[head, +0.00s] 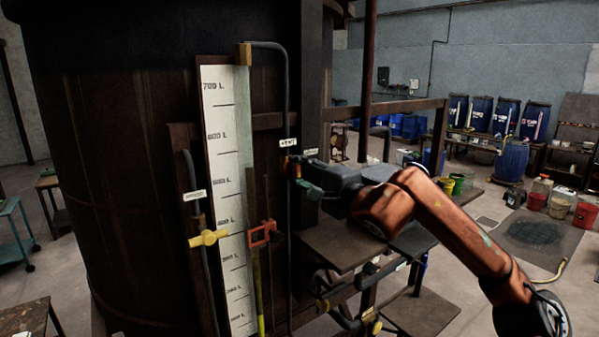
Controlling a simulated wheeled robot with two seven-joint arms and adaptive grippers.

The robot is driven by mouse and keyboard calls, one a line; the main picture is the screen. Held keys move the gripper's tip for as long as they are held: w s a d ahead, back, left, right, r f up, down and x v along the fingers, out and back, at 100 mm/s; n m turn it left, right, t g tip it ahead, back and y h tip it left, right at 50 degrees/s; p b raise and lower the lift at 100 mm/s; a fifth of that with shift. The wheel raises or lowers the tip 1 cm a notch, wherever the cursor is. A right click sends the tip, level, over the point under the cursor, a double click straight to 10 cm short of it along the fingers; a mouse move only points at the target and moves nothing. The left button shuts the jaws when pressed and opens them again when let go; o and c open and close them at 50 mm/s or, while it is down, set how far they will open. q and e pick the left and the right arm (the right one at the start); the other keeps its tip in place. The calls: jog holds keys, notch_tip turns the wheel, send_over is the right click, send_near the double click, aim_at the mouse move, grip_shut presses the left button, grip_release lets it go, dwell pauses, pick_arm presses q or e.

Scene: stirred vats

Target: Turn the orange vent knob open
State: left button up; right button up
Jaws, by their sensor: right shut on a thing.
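The orange vent knob (285,163) is on the thin dark pipe beside the vat's level gauge, just below a small white label (288,143) that seems to read VENT. Only a little of the knob shows; my gripper hides the rest. My right gripper (297,171) comes in from the right and is shut on the knob. Its fingers are dark and small in the picture, so the knob's exact angle cannot be told. My left gripper is not in view.
The dark vat (110,150) fills the left. A shelf (345,245) lies under my right forearm. Blue drums (508,117) and buckets stand far right.

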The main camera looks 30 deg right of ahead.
dwell(0.4)
jog(key=o, duration=1.2)
jog(key=shift+c, duration=0.2)
jog(key=s+d, duration=0.1)
jog(key=s, duration=1.1)
